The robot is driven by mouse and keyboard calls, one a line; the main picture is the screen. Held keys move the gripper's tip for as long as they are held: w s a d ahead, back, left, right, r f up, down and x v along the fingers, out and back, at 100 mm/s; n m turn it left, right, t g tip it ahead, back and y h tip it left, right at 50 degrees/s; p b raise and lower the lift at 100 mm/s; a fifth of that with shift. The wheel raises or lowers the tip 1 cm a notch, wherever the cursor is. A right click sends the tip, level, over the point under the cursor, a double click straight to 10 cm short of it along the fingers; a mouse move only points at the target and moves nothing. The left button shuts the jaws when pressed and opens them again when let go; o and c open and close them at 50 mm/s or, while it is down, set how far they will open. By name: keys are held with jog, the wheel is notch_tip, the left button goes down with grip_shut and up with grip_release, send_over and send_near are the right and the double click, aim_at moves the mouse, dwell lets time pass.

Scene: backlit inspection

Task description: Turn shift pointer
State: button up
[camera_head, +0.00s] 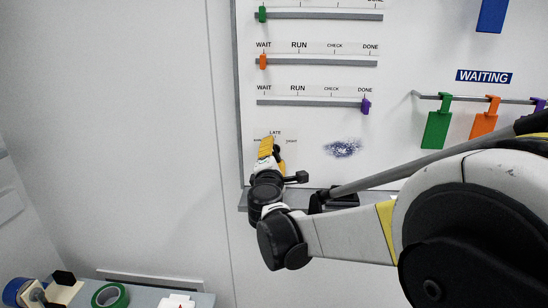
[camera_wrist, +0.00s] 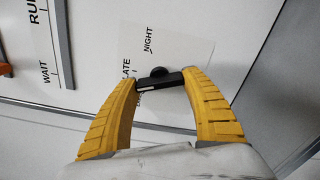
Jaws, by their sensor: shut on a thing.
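The shift pointer (camera_wrist: 160,81) is a short black bar with a white mark near its left end in the wrist view. A round black knob (camera_wrist: 158,71) shows at its middle. My gripper (camera_wrist: 161,79) has its yellow fingers closed on the two ends of the bar. The pointer sits on a pale shift card (camera_wrist: 178,47); LATE and NIGHT can be read on it. In the head view, my gripper (camera_head: 273,150) is at the card (camera_head: 291,151) low on the board's left side and hides the pointer there. Where the pointer aims is hard to tell.
Above are slider tracks with a green slider (camera_head: 262,14), an orange slider (camera_head: 263,61) and a purple slider (camera_head: 366,106). A blue smudge (camera_head: 342,148) is right of the card. Tags hang from a rail (camera_head: 462,98). A ledge (camera_head: 243,201) runs below.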

jog(key=shift+m+b, duration=0.4)
jog(key=shift+m, duration=1.8)
jog(key=o, duration=1.2)
jog(key=s, duration=1.2)
jog(key=shift+a, duration=0.2)
